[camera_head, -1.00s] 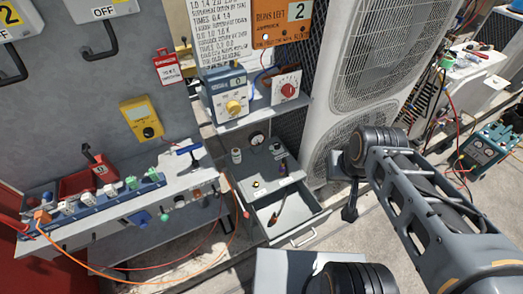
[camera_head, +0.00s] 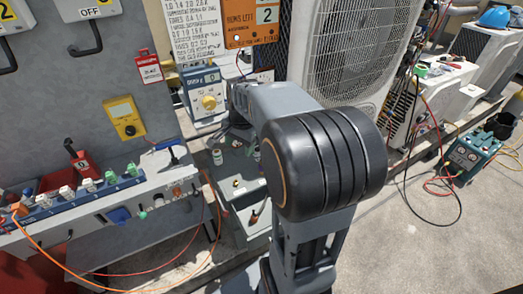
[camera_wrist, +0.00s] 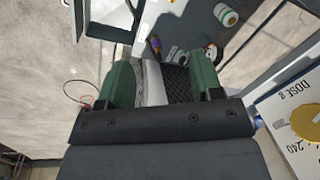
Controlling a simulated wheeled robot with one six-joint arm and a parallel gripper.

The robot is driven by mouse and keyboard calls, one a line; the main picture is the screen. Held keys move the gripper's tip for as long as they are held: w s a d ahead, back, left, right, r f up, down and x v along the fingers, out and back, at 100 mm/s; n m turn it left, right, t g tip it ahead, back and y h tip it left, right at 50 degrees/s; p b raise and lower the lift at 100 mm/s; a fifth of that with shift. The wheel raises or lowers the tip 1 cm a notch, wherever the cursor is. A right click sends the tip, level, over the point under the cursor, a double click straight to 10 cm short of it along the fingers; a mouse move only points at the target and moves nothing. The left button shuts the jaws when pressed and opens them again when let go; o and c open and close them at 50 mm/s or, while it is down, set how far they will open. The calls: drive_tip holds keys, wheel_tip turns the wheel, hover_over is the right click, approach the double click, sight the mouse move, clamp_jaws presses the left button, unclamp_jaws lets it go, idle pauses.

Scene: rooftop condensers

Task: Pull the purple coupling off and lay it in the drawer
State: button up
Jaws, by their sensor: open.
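My gripper (camera_wrist: 162,78) shows in the wrist view with its two green fingers spread apart and nothing between them touching both. A small purple piece, which looks like the coupling (camera_wrist: 155,42), is just beyond the fingertips near the top middle, apart from them. In the head view my arm hides the coupling and the gripper's fingers. The drawer (camera_head: 251,222) stands pulled out below the grey bench top in the head view, partly behind my arm. A small reddish-brown item (camera_head: 254,215) shows in it.
A blue-grey dosing box with a yellow knob (camera_head: 208,102) stands near my arm; its dial face (camera_wrist: 300,125) is close to the gripper's right. A valve panel (camera_head: 75,205) is at left, a large condenser (camera_head: 350,60) behind.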

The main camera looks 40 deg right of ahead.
drive_tip(key=w+d+f+m+y+b, duration=0.1)
drive_tip(key=w+d+f+m+b, duration=0.3)
drive_tip(key=d+f+m, duration=0.85)
drive_tip(key=shift+n+g, duration=0.4)
drive_tip(key=shift+n, duration=0.45)
drive_tip(key=f, duration=0.4)
drive_tip(key=w+f, duration=0.1)
drive_tip(key=f, duration=0.3)
drive_tip(key=w+f, duration=0.1)
drive_tip(key=f, duration=0.2)
drive_tip(key=shift+w+a+f+b, duration=0.1)
drive_tip(key=shift+f+b, duration=0.3)
clamp_jaws()
